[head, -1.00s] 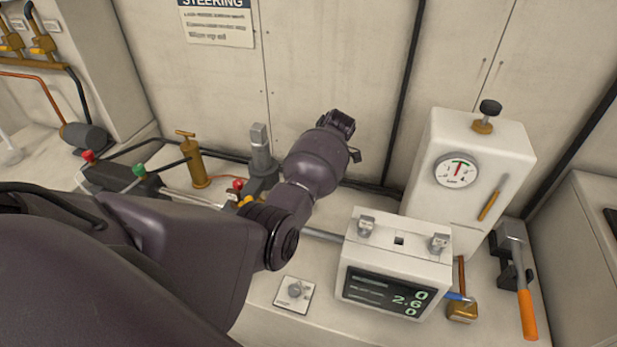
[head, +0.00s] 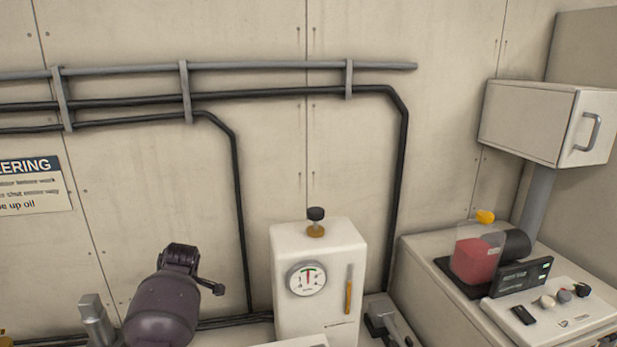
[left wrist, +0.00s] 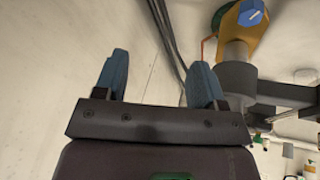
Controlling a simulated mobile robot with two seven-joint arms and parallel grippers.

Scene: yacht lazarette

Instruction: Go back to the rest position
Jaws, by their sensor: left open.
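My left gripper shows in the left wrist view (left wrist: 158,72). Its two blue fingers stand well apart with nothing between them, so it is open and empty. In the head view my left wrist stands upright at the lower left, with the dark gripper end (head: 181,256) pointing up and away toward the wall. It is to the left of the white gauge box (head: 335,262) and apart from it in the picture. The fingertips are hidden there. My right gripper is in neither view.
Grey and black pipes (head: 215,99) run along the pale wall. A grey post (head: 97,318) stands left of my wrist. At the right, a bench (head: 430,290) holds a red container (head: 474,258) and a switch panel (head: 555,312); a white cabinet (head: 545,122) hangs above.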

